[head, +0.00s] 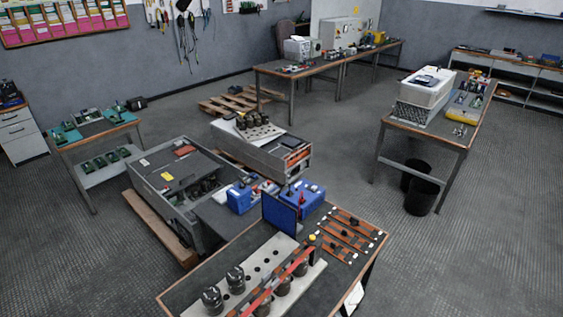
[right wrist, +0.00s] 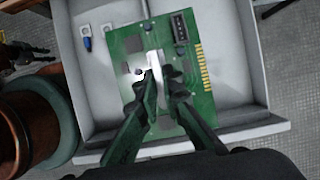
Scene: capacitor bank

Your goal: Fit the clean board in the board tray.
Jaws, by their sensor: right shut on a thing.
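The green circuit board (right wrist: 197,98) is in the right wrist view, with gold edge contacts on its right side and dark chips. I cannot tell from this view whether it is the clean one. My right gripper (right wrist: 158,76) is shut on a pale upright part in the board's middle. Its dark green fingers hide part of the board. The board is over a pale grey tray (right wrist: 245,128) with raised walls, turned slightly from the tray's edges. I cannot tell whether it touches the tray floor. My left gripper is in neither view, and the head view shows neither arm.
A small blue-ended part (right wrist: 86,42) lies at the tray's upper left. A large dark round object (right wrist: 45,125) stands close on the left. In the head view, a workbench (head: 222,262) holds capacitors and copper bars.

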